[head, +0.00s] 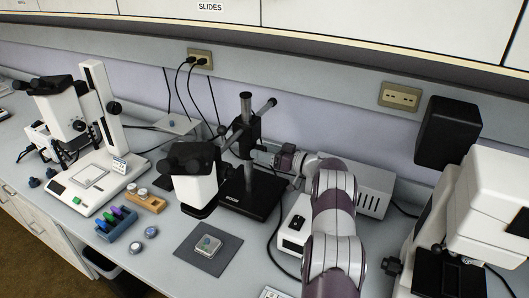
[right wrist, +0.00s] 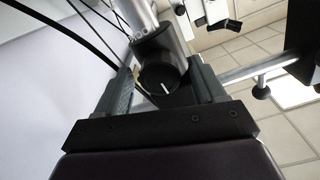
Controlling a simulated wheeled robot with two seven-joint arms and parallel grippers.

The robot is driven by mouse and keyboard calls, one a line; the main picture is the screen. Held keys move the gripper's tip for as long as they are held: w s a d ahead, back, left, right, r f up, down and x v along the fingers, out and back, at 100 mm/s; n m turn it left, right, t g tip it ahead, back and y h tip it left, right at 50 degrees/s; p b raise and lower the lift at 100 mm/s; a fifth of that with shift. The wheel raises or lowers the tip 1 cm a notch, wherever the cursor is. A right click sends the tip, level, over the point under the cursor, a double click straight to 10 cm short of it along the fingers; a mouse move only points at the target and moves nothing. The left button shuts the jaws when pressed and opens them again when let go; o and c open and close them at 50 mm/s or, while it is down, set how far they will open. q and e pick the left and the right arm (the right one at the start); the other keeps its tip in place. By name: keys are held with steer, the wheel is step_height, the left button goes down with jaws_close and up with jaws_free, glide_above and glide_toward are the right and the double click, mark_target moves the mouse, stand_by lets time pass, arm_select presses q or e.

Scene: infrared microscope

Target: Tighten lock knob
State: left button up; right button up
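The lock knob (right wrist: 163,76) is a round black knob with a white line on its face, on the post of the boom-stand microscope. My right gripper (right wrist: 163,68) has its fingers apart, one on each side of the knob. The gaps are too small to tell whether they touch it. In the head view my right gripper (head: 268,155) is at the stand's black column (head: 246,125), low on its right side, and the knob is hidden there. The microscope head (head: 194,182) hangs at the left of the column. My left gripper is not in view.
The black stand base (head: 252,196) lies below my right gripper. A grey box (head: 371,192) and a white unit (head: 293,226) stand near my arm. A dark mat (head: 190,257) with a small sample lies in front. Another microscope (head: 82,125) stands at the left, a large white instrument (head: 492,205) at the right.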

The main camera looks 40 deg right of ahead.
steer(key=b+v, duration=0.1)
steer(key=v, duration=1.1)
steer(key=shift+s+d+b, duration=0.15)
steer(key=shift+s+b, duration=0.15)
steer(key=shift+b, duration=0.05)
